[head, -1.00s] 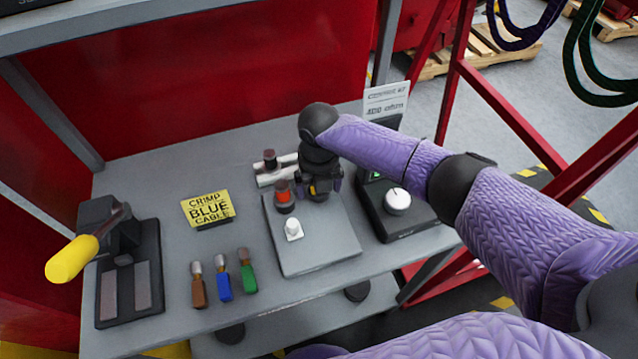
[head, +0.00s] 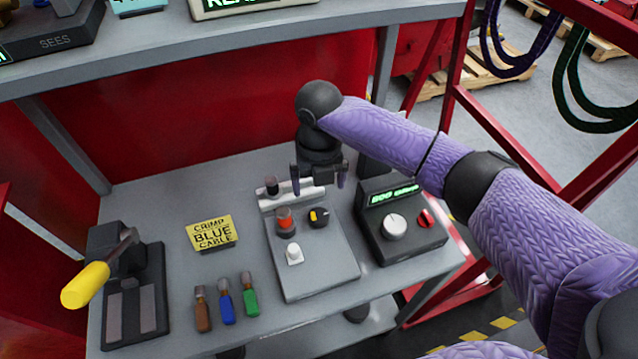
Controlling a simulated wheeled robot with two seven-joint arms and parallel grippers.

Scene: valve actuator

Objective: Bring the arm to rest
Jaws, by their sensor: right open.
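My right arm comes in from the right in its purple sleeve. My right gripper (head: 319,182) points down with its fingers apart and nothing between them. It is above the far part of the grey panel (head: 318,265), over the white bar (head: 290,198) at its back edge. The panel carries a red-topped knob (head: 285,222), a dark knob with a yellow mark (head: 319,216) and a white switch (head: 294,254). The gripper appears apart from the dark knob. My left gripper is not in view.
A dark box (head: 402,228) with a white dial, red switch and lit display stands right of the panel. At left are a crimping tool with a yellow handle (head: 86,284), a yellow sign (head: 211,233) and three coloured cables (head: 225,303). A shelf (head: 250,32) runs above the bench.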

